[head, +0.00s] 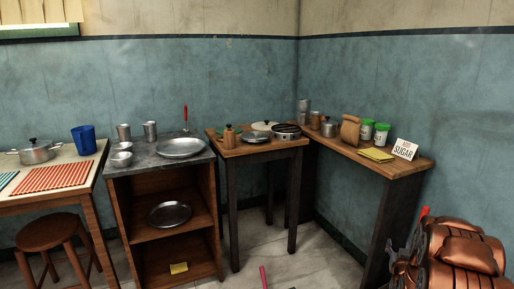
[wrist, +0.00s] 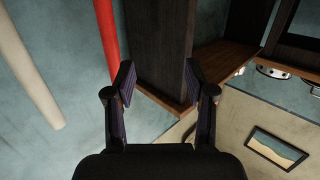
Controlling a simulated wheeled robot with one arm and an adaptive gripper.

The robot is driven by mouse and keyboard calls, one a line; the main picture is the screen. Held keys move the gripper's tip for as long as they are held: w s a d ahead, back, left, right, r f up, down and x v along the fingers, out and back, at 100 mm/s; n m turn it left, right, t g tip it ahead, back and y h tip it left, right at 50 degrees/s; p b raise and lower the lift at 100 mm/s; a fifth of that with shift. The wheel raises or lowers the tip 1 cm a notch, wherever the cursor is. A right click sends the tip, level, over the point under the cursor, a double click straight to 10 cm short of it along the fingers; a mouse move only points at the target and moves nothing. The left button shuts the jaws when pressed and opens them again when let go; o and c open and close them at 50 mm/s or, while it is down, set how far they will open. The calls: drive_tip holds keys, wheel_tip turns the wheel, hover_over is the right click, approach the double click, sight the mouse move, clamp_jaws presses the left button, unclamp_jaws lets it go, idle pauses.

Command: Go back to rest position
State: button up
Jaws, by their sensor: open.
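My gripper (wrist: 160,88) shows in the wrist view with its two dark fingers spread apart. Nothing is held between them. Behind the fingers is the lower corner of a dark wooden unit (wrist: 160,45), apart from them as far as I can tell. In the head view my copper-coloured arm is folded at the bottom right, right of the wooden counter; I cannot make out the fingertips there.
The wooden counter (head: 345,148) holds a paper bag (head: 350,131), green-lidded jars and a sugar sign (head: 404,149). A small table (head: 240,149) holds cookware. A stone-topped shelf (head: 150,159), a stool (head: 48,232) and a table with a pot (head: 36,153) stand left. Floor is partly clear.

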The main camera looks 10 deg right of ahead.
drive_tip(key=a+r+n+g+y+p, duration=0.1)
drive_tip(key=a+r+g+y+p, duration=0.2)
drive_tip(key=a+r+p, duration=0.55)
drive_tip(key=s+a+r+n+g+y+p, duration=0.1)
drive_tip(key=s+a+r+g+p, duration=0.15)
drive_tip(key=s+a+r, duration=0.45)
drive_tip(key=s+a+r+n+g+y+p, duration=0.1)
drive_tip(key=s+a+r+g+y+p, duration=0.1)
drive_tip(key=s+a+r+p, duration=0.35)
drive_tip(key=s+a+r+n+g+p, duration=0.1)
drive_tip(key=s+a+r+g+p, duration=0.2)
drive_tip(key=s+a+r, duration=0.3)
drive_tip(key=s+a+r+g+y+p, duration=0.1)
drive_tip(key=s+a+r+p, duration=0.3)
drive_tip(key=s, duration=1)
drive_tip(key=s+a+r+n+g+y+p, duration=0.1)
drive_tip(key=s+a+r+g+p, duration=0.2)
drive_tip(key=s+a+r, duration=0.5)
drive_tip(key=s+r+g, duration=0.1)
drive_tip(key=s, duration=0.2)
drive_tip(key=shift+n+g+p, duration=0.3)
drive_tip(key=shift+g+p, duration=0.05)
drive_tip(key=shift+c, duration=1.1)
drive_tip(key=shift+d, duration=0.1)
drive_tip(key=shift+c, duration=0.2)
